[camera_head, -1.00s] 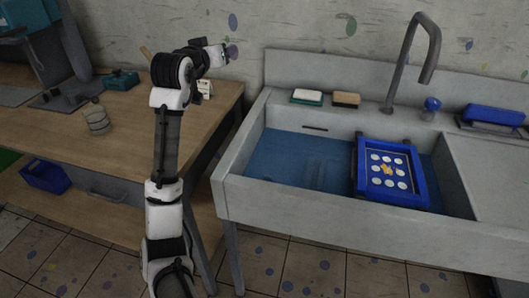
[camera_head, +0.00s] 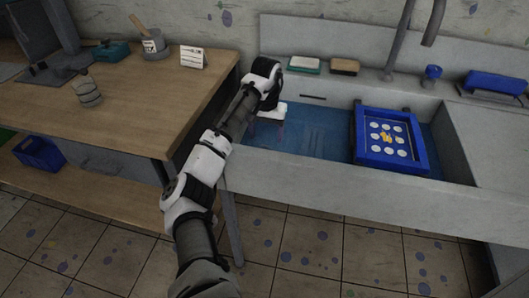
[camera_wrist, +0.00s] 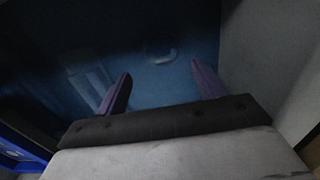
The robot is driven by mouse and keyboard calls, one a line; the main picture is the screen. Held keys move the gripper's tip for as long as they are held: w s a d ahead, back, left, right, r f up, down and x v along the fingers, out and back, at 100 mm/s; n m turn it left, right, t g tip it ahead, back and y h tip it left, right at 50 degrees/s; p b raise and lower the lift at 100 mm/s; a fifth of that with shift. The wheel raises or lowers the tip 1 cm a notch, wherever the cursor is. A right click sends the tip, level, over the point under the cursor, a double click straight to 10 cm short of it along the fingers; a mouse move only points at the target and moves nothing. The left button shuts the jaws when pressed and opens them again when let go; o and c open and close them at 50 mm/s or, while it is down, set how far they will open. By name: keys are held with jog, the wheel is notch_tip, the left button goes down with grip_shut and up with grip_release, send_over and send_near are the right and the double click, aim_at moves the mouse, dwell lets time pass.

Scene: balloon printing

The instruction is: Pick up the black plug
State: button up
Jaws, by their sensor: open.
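My gripper (camera_head: 267,130) hangs over the left part of the sink (camera_head: 345,178), with its fingers pointing down towards the blue water (camera_head: 318,140). In the wrist view my gripper (camera_wrist: 160,70) has its two purple fingers apart, with nothing between them. Beyond the fingertips, under the water, a small round fitting with a pale curved edge (camera_wrist: 160,57) shows dimly on the sink floor. It lies roughly in line with the gap between the fingers. I cannot tell whether it is the black plug or the drain; the head view does not show it.
A blue frame (camera_head: 361,136) with white discs sits in the right part of the sink. The sink's grey walls stand close around my gripper. A faucet (camera_head: 390,65), a sponge (camera_head: 345,66) and a soap block (camera_head: 304,65) are at the back. A wooden table (camera_head: 135,100) is left.

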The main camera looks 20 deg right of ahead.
aim_at(264, 146)
jog(key=shift+w+a+f+p, duration=0.15)
jog(key=shift+f+p, duration=0.2)
jog(key=shift+f, duration=1.2)
jog(key=shift+s+a+f+p, duration=0.1)
jog(key=shift+f+p, duration=0.2)
jog(key=shift+f, duration=1.2)
jog(key=shift+c, duration=0.4)
jog(key=c, duration=1)
